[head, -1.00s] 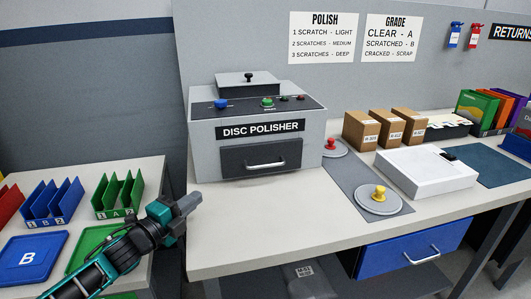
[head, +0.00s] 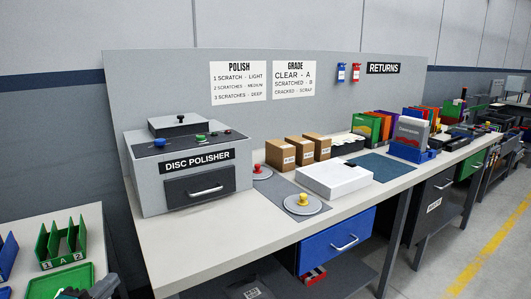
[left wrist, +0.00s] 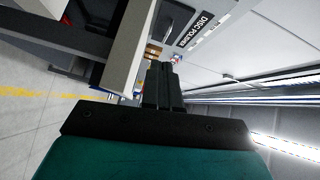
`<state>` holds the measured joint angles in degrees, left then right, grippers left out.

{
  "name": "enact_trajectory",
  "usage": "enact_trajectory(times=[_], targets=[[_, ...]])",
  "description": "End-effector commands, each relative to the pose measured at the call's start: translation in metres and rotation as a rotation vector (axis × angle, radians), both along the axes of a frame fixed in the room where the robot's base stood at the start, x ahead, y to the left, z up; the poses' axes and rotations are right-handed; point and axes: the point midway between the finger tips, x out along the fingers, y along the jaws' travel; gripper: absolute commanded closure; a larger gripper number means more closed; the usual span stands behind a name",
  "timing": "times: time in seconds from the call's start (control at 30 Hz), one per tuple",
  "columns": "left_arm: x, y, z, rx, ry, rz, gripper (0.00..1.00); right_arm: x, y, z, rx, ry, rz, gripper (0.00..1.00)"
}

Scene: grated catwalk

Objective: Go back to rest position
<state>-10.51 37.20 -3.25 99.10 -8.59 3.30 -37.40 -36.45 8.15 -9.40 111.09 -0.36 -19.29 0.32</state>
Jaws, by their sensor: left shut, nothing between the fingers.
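My left gripper (head: 105,286) shows only in part at the bottom left edge of the head view, in front of the bench's left corner. In the left wrist view its dark fingers (left wrist: 162,85) are together with nothing between them. The disc polisher (head: 190,165) stands on the bench beyond it, and its drawer (head: 205,187) is closed. My right gripper is in neither view.
The bench (head: 180,245) runs away to the right. A side table at left holds a green rack (head: 62,243) and a green tray (head: 68,280). A white box (head: 333,179), two grey discs and cardboard boxes stand on the bench. The blue drawer (head: 337,243) is below. Floor is clear at right.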

Motion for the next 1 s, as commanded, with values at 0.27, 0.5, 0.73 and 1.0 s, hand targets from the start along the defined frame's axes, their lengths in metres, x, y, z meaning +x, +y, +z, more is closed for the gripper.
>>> enact_trajectory(times=[0.27, 0.5, 0.73, 1.0], targets=[[-0.098, -0.094, -0.117, -0.687, 0.41, 0.176, 1.0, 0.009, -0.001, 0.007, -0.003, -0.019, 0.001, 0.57], [-0.173, -0.157, -0.16, -1.149, 0.665, 0.386, 1.0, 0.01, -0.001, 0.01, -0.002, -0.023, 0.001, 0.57], [-0.187, -0.169, -0.165, -1.238, 0.71, 0.435, 1.0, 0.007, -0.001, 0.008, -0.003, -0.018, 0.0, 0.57], [-0.186, -0.168, -0.165, -1.233, 0.709, 0.432, 1.0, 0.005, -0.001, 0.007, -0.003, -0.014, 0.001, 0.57]])
